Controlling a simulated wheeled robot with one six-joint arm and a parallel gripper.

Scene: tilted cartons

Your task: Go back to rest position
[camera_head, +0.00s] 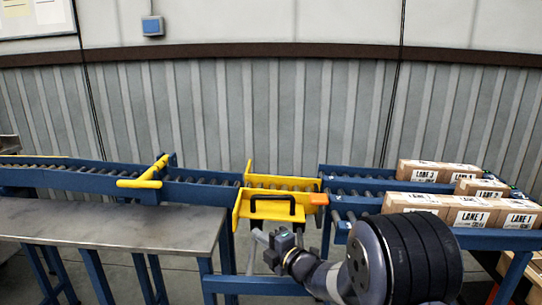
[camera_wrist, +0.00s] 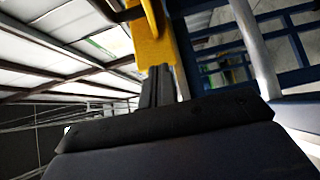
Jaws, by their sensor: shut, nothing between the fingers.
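My gripper (camera_head: 262,238) is at the end of my arm, low in front of the yellow transfer section (camera_head: 244,208) of the conveyor. In the wrist view my gripper's dark fingers (camera_wrist: 158,82) are together with nothing between them. Just beyond their tips is a yellow part (camera_wrist: 148,40) with a black handle (camera_wrist: 128,12) beside it. The black handle (camera_head: 272,199) also shows in the head view, on the front of the yellow section. I cannot tell whether the fingertips touch the yellow part.
Blue roller lanes (camera_head: 345,184) on the right carry several cartons, with a LANE 1 carton (camera_head: 468,217) in front and a LANE 3 carton (camera_head: 424,175) behind. A blue conveyor (camera_head: 100,179) with a yellow stop bar (camera_head: 142,183) runs left. A grey metal table (camera_head: 110,225) stands front left.

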